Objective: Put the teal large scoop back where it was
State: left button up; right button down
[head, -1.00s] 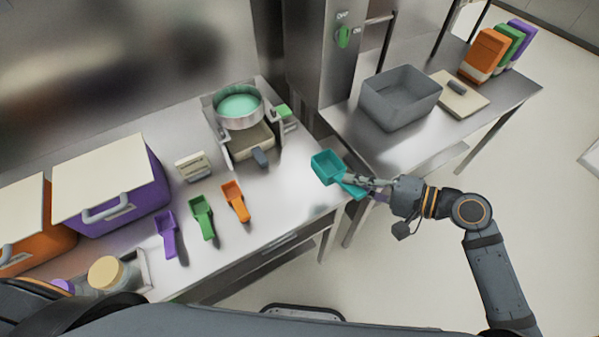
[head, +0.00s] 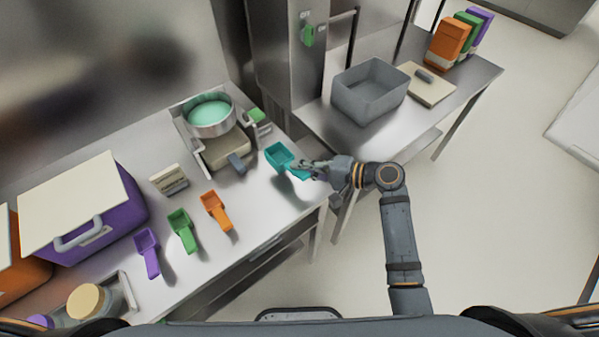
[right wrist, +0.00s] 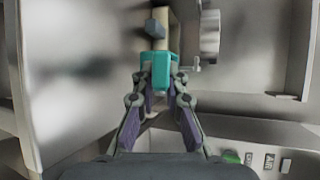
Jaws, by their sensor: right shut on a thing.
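The teal large scoop (head: 280,156) is at the right end of the steel counter in the head view. My right gripper (head: 306,170) is shut on its handle, with the bowl pointing left and away. In the right wrist view the scoop (right wrist: 160,70) lies between the two fingertips (right wrist: 160,88). I cannot tell whether the scoop touches the counter or is just above it. An orange scoop (head: 216,209), a green scoop (head: 182,230) and a purple scoop (head: 148,252) lie in a row to its left. My left gripper is not in view.
A scale-like stand with a round teal-filled pan (head: 210,115) stands behind the scoops. A small cream block (head: 169,180) and a purple bin (head: 90,208) are to the left. A grey tub (head: 369,90) stands on the right table. Counter between the orange and teal scoops is clear.

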jog(key=shift+w+a+f, duration=0.15)
jog(key=shift+w+f, duration=0.35)
jog(key=shift+f, duration=0.25)
jog(key=f, duration=0.3)
jog(key=shift+w+a+f+p, duration=0.1)
jog(key=shift+w+p, duration=0.1)
jog(key=shift+p, duration=0.2)
jog(key=shift+f, duration=0.15)
jog(key=shift+f, duration=0.1)
jog(key=c, duration=1.4)
grip_release()
